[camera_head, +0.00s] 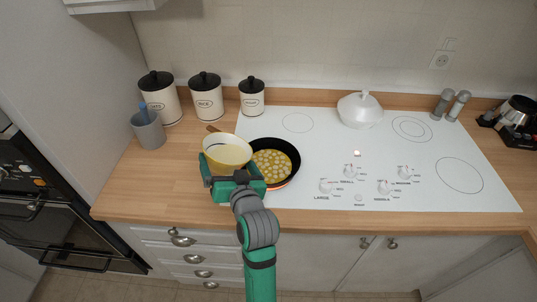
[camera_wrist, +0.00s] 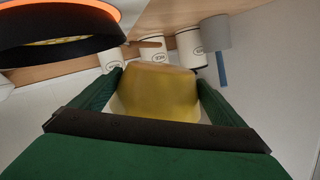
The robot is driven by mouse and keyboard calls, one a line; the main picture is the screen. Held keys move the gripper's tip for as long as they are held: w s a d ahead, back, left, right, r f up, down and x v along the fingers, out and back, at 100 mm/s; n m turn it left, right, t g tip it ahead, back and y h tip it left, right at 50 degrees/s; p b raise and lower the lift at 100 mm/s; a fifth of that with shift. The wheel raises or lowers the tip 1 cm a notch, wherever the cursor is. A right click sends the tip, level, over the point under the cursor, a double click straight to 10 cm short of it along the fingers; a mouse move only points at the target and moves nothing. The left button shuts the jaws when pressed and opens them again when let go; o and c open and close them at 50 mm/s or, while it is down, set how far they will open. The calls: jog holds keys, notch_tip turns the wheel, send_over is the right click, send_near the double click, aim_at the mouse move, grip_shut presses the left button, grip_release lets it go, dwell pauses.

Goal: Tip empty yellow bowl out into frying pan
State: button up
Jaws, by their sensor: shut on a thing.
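The yellow bowl (camera_head: 227,153) is held by my gripper (camera_head: 232,181) just left of the frying pan, seemingly overlapping the pan's left side in the head view. In the wrist view the bowl (camera_wrist: 160,88) sits between the two green fingers of my gripper (camera_wrist: 158,100), which is shut on it. The bowl looks tilted; its inside shows pale in the head view. The black frying pan (camera_head: 294,163) stands on the front-left burner and holds many round yellowish pieces. The pan (camera_wrist: 60,50) also shows at the upper left of the wrist view, with a glowing orange ring.
Three lidded canisters (camera_head: 205,97) and a grey cup (camera_head: 148,131) with a blue utensil stand at the back left. A white lidded pot (camera_head: 359,110) is at the back of the white cooktop (camera_head: 320,145). Grey shakers (camera_head: 450,104) and a coffee maker (camera_head: 515,122) are right.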

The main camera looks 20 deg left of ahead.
aim_at(237, 149)
jog(key=shift+w+d+r+m, duration=0.55)
jog(key=shift+w+r+m, duration=0.15)
jog(key=shift+r+m, duration=0.1)
dwell(0.4)
jog(key=shift+d+r+g, duration=0.15)
jog(key=shift+d+g, duration=0.1)
jog(key=shift+g, duration=0.05)
jog(key=shift+w+r+m, duration=0.15)
jog(key=shift+w+m, duration=0.1)
jog(key=shift+m, duration=0.05)
jog(key=shift+w+d+r+m, duration=0.15)
jog(key=shift+w+d+m, duration=0.1)
jog(key=shift+d+m, duration=0.05)
jog(key=shift+s+a, duration=0.1)
jog(key=shift+r+y, duration=0.1)
jog(key=shift+y, duration=0.2)
jog(key=shift+d+r+m, duration=0.1)
jog(key=shift+d+m, duration=0.2)
jog(key=shift+a+r, duration=0.15)
jog(key=shift+w+r+g, duration=0.1)
jog(key=shift+w+g, duration=0.2)
